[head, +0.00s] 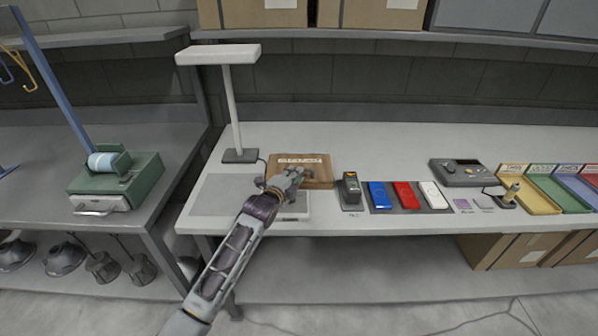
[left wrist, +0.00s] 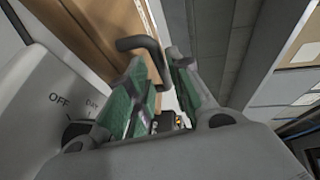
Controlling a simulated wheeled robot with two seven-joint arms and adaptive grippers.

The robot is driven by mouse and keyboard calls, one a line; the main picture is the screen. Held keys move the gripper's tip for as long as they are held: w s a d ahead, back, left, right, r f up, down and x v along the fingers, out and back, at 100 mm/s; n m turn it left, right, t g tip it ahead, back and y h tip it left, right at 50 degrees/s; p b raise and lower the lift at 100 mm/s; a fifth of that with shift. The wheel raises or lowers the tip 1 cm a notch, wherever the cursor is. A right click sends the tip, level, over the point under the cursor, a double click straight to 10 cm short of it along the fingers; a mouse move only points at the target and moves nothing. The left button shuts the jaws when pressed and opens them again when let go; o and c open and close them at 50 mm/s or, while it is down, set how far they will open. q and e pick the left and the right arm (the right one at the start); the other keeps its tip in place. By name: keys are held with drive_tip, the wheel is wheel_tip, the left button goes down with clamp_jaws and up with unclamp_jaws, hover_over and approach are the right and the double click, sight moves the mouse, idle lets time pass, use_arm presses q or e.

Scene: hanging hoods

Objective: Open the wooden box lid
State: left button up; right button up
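The wooden box (head: 318,174) lies on the light workbench, its lid looking shut, with a pale label strip along its far part. My left gripper (head: 296,174) is over the box's front left part and hides some of it. In the left wrist view the box's brown wood (left wrist: 90,35) fills the upper left. A dark bent handle (left wrist: 140,43) stands off the wood and reaches down between the two green-padded fingers of my left gripper (left wrist: 160,92). The fingers are apart, with a visible gap; I see no firm grip on the handle. My right gripper is out of view.
A white lamp (head: 230,100) stands behind the box at left. A dark device (head: 351,190) and blue (head: 379,195), red (head: 406,195) and white (head: 433,195) items lie to the right. Coloured trays (head: 530,201) are at far right. The bench behind the box is clear.

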use_arm(q)
drive_tip(key=shift+x, duration=1.65)
drive_tip(key=shift+w+d, duration=0.15)
drive_tip(key=shift+w, duration=0.3)
drive_tip(key=c, duration=0.4)
clamp_jaws()
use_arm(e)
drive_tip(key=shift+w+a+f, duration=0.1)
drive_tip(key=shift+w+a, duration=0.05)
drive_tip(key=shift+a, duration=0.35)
